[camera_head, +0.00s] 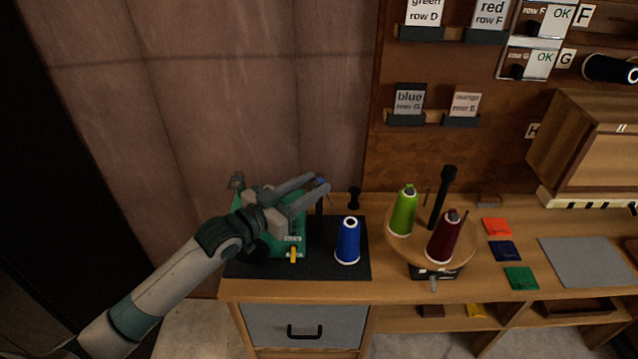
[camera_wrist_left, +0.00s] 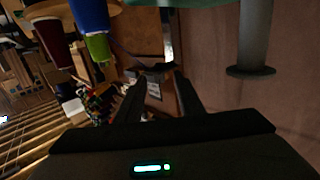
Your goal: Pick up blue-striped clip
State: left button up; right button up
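My left gripper (camera_head: 318,189) reaches in from the left, above the green machine (camera_head: 289,238) on the dark mat. Its two fingers are apart, and I see no object held between them in the left wrist view (camera_wrist_left: 160,75). A small blue patch (camera_head: 320,181) shows at the far fingertip; it may be the blue-striped clip, but it is too small to tell. I cannot make out a clip with stripes elsewhere. A dark upright post stands just below the fingertips. My right gripper is in neither view.
A blue thread cone (camera_head: 347,242) stands on the mat (camera_head: 330,268), right of the machine. A round wooden stand (camera_head: 432,252) holds green (camera_head: 403,212) and dark red (camera_head: 444,238) cones. Coloured squares and a grey mat (camera_head: 588,262) lie farther right. Card holders hang on the wall.

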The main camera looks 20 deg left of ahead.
pick_arm(q)
jog(key=c, duration=0.8)
grip_shut()
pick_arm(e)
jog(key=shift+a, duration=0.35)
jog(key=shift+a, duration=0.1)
